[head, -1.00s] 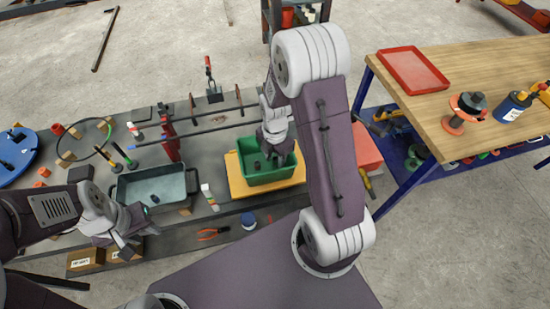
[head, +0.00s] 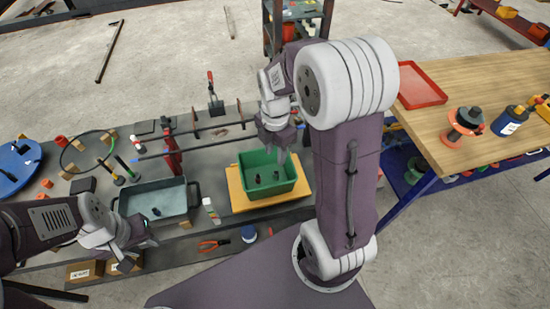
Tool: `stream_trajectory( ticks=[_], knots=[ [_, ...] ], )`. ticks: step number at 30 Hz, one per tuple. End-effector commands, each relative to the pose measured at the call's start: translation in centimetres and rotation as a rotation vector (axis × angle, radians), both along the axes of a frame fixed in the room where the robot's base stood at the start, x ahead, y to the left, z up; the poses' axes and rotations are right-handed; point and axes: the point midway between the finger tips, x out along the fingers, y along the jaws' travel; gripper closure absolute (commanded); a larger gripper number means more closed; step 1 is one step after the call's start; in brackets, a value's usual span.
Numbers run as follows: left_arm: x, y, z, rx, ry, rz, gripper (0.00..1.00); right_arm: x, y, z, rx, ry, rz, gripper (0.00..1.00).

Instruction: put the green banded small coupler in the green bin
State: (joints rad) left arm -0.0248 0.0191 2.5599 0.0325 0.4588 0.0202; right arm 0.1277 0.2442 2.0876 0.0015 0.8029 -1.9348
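The green bin (head: 271,193) stands on a yellow board (head: 238,199) on the grey bench. Two small dark pieces, one on the left (head: 258,179) and one on the right (head: 276,175), are inside it; they look like couplers, but no green band can be made out. My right gripper (head: 275,153) is above the far part of the bin, apart from both pieces, and looks open and empty. The grey tray (head: 172,190) holds one small dark piece (head: 156,211). My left gripper (head: 139,250) is in front of the tray, open and empty.
A long bar (head: 215,144) and red clamp stand (head: 172,150) lie behind the bin and tray. Orange pliers (head: 210,245) and a blue cap (head: 249,233) lie in front. A wooden table (head: 465,75) with a red tray (head: 418,86) stands right.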

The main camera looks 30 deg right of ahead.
Motion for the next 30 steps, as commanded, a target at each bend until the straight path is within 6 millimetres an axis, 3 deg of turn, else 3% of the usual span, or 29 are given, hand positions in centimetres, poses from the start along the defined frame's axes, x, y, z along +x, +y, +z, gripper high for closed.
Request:
stream_trajectory(
  ticks=[2,9,13,18,30],
  knots=[
    [0.0,0.0,0.0,0.0,0.0,0.0,0.64,-1.0,0.9,-0.3,0.005,-0.009,-0.209,0.61],
    [0.0,0.0,0.0,0.0,0.0,0.0,0.64,-5.4,3.7,-1.9,0.057,-0.049,-1.222,0.61],
    [0.0,0.0,0.0,0.0,0.0,0.0,0.64,-7.1,4.5,-2.5,0.09,-0.054,-1.6,0.61],
    [0.0,0.0,0.0,0.0,0.0,0.0,0.64,-7.9,4.8,-2.8,0.111,-0.053,-1.808,0.61],
    [0.0,0.0,0.0,0.0,0.0,0.0,0.64,-8.0,4.8,-2.8,0.112,-0.052,-1.828,0.61]
  ],
)
